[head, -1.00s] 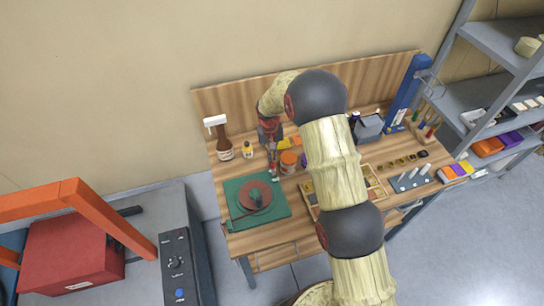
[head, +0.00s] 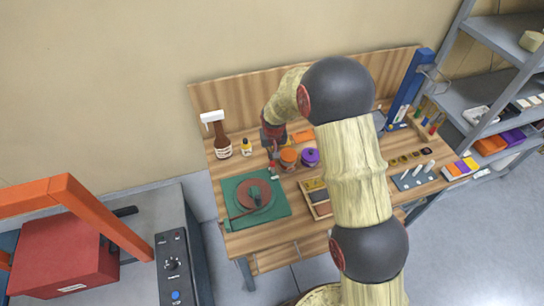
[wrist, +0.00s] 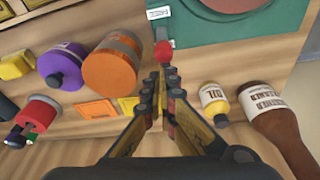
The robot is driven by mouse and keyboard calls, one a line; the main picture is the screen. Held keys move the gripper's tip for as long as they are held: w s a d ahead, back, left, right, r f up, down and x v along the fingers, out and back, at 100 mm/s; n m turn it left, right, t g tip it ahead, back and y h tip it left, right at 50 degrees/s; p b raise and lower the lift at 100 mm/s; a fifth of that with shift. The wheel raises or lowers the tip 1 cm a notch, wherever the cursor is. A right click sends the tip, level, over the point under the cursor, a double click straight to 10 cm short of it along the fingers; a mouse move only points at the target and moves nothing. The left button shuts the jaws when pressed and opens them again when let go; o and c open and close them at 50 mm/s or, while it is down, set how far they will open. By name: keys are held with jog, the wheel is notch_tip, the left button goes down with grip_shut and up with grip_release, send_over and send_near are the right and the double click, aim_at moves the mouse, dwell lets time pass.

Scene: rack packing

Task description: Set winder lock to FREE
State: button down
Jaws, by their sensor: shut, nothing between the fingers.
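The winder is a green square base (head: 280,212) with a reddish-brown disc (head: 243,190) on it, at the left front of the bench. In the wrist view part of its green base (wrist: 200,25) shows at the top. A small lever with a red knob (wrist: 165,49), probably the lock, stands at the base's edge between two white labels (wrist: 158,13). The label text is unreadable, so I cannot tell its setting. My gripper (wrist: 161,80) is shut and empty, its tips just short of the red knob. In the head view my gripper (head: 273,157) is over the bench behind the winder.
An orange jar (wrist: 110,66) and a purple jar (wrist: 64,66) stand left of my fingers in the wrist view. A small oil bottle (wrist: 214,100) and a brown bottle (wrist: 275,125) stand right. A compartment tray (head: 318,200) lies right of the winder.

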jog(key=shift+s+d+r+t+y+b, duration=0.15)
jog(key=shift+s+t+b, duration=0.45)
jog(key=shift+b, duration=0.85)
jog(key=shift+s+d+t+y+b, duration=0.15)
jog(key=shift+s+t+b, duration=0.25)
jog(key=shift+t+b, duration=0.75)
jog(key=shift+r+g, duration=0.25)
jog(key=shift+g, duration=0.2)
jog(key=shift+w, duration=0.1)
jog(key=shift+r+p, duration=0.6)
jog(key=shift+r, duration=0.2)
